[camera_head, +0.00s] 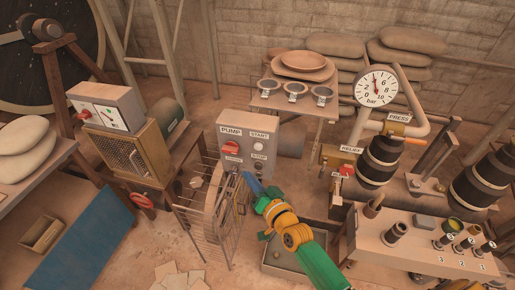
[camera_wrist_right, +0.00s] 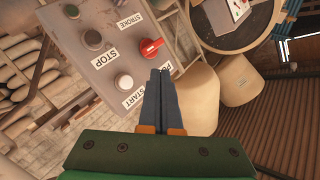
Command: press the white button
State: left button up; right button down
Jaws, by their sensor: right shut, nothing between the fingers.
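The grey pump panel (camera_head: 247,131) has a round white button (camera_head: 258,146) under its START label, and a dark button (camera_head: 257,166) under the STOP label. A red knob (camera_head: 231,148) is on its left side. In the right wrist view the white button (camera_wrist_right: 124,82) lies left of my fingers, between the START and STOP labels. My right gripper (camera_head: 247,177) is shut and empty, in front of the panel's lower part in the head view. Its fingertips (camera_wrist_right: 160,72) appear over the PUMP label, beside the white button; contact cannot be told. My left gripper is not in view.
A wire guard (camera_head: 205,222) stands just left of my right gripper. Left of it is another control box (camera_head: 107,108) with a red knob.

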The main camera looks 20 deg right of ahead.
aim_at(258, 146)
jog(key=w+d+b, duration=0.5)
jog(key=w+b, duration=0.1)
jog(key=w, duration=0.1)
dwell(0.3)
jog(key=shift+w, duration=0.1)
dwell(1.8)
jog(key=shift+w+d+b, duration=0.2)
jog(key=shift+w+b, duration=0.15)
jog(key=shift+b, duration=0.15)
